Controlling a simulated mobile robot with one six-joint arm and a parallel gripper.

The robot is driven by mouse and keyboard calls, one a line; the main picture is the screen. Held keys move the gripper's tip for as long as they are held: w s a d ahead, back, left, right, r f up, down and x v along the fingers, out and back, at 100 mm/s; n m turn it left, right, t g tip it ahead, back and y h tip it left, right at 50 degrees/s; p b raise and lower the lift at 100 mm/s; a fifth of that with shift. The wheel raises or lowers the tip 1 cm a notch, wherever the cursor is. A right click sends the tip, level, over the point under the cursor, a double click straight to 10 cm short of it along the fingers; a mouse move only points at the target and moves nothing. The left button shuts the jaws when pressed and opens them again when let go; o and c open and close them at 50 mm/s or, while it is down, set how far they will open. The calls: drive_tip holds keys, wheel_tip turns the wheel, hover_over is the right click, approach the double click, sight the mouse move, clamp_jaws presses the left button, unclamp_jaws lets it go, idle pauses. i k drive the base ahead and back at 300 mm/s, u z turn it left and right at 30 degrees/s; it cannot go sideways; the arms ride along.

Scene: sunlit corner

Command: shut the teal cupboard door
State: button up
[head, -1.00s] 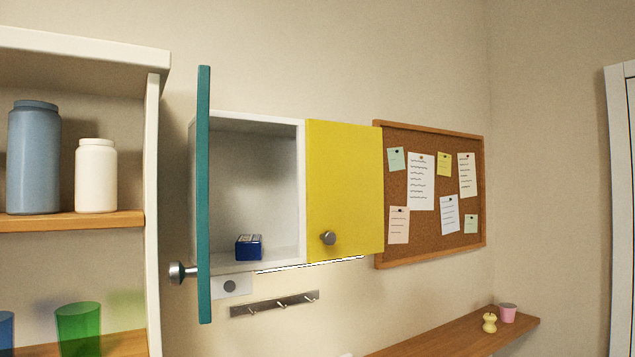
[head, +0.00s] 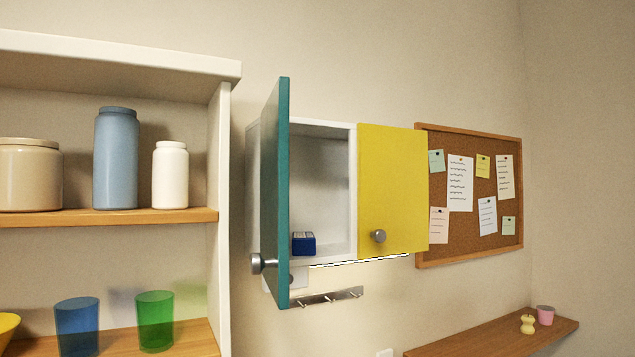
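The teal cupboard door (head: 275,195) stands wide open in the head view, swung out from the left side of the white wall cupboard (head: 353,190). Its round metal knob (head: 257,263) is low on the door's outer face, which points left. The open compartment holds a small dark blue box (head: 303,243) on its floor. The yellow door (head: 392,190) beside it is shut and has its own metal knob (head: 379,236). My gripper is not in view.
A white shelf unit (head: 224,200) with jars and coloured cups stands close to the left of the teal door. A hook rail (head: 330,298) is below the cupboard. A corkboard (head: 470,195) hangs to the right, above a wooden shelf (head: 500,338).

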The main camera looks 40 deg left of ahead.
sight(273, 261)
drive_tip(key=z, duration=0.1)
drive_tip(key=k, duration=0.55)
drive_tip(key=u, duration=1.6)
drive_tip(key=i, duration=1)
drive_tip(key=u, duration=0.1)
drive_tip(key=k, duration=1)
drive_tip(key=u, duration=0.9)
drive_tip(key=i, duration=0.35)
drive_tip(key=z, duration=0.25)
